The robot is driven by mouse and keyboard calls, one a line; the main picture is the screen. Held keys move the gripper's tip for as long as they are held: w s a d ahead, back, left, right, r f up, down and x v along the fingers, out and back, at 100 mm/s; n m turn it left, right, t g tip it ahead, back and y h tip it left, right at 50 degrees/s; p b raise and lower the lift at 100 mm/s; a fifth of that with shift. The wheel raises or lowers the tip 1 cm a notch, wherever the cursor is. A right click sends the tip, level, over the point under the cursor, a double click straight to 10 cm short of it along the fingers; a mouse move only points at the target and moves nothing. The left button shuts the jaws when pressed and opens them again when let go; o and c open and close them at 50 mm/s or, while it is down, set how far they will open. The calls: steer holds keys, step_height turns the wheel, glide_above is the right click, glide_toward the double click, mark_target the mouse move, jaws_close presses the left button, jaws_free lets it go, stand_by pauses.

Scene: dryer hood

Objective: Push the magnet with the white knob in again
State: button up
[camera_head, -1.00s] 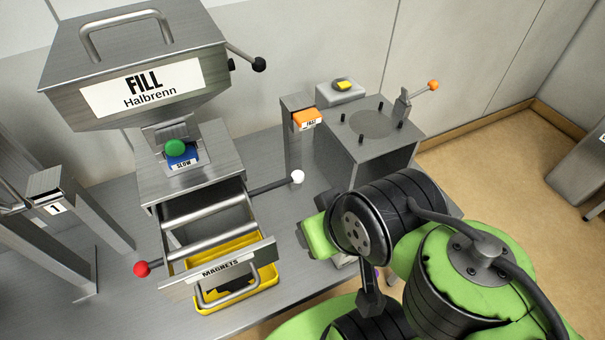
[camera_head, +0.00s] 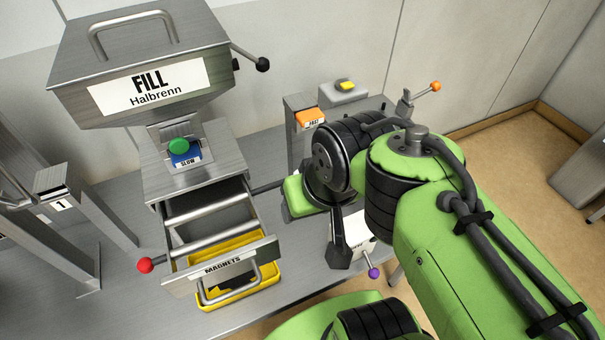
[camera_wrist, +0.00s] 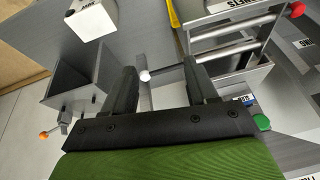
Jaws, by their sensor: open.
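The magnet's dark rod (camera_head: 267,187) sticks out of the right side of the MAGNETS housing in the head view. Its white knob is hidden there behind my arm. In the wrist view the white knob (camera_wrist: 145,76) shows at the rod's outer end, between the fingers in the picture and nearer the left one. My gripper (camera_wrist: 159,68) is open and empty. I cannot tell whether a finger touches the knob. The MAGNETS drawer front (camera_head: 222,268) stands out from the housing, with two metal tubes (camera_head: 210,232) behind it.
A red knob (camera_head: 145,265) sticks out at the drawer's left. A yellow tray (camera_head: 265,283) lies under the drawer. The orange-button post (camera_head: 300,135) stands close behind my gripper. A white box with a purple knob (camera_head: 374,272) is at the table's front edge.

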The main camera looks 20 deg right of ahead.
mark_target(270, 187)
steer(key=w+d+f+m+g+y+p, duration=0.1)
steer(key=w+d+f+m+y, duration=0.15)
steer(key=w, duration=0.35)
steer(key=w+d+f+m+g+y, duration=0.1)
steer(key=w+d+f+m+y, duration=0.1)
steer(key=w+d+f+y, duration=0.3)
steer(key=d+f+m+t+y+p, duration=0.1)
steer(key=d+f+m+t+y, duration=0.2)
steer(key=d, duration=0.3)
steer(key=d+f+m+t+y, duration=0.2)
steer(key=d+m+t, duration=0.15)
steer(key=d, duration=0.35)
steer(key=shift+g+y, duration=0.25)
steer(key=shift+g, duration=0.2)
steer(key=x, duration=1)
steer(key=b+x, duration=0.1)
steer(key=x, duration=0.5)
steer(key=shift+s+a+f, duration=0.1)
steer(key=shift+s+f, duration=0.1)
steer(key=shift+s, duration=0.05)
jaws_close()
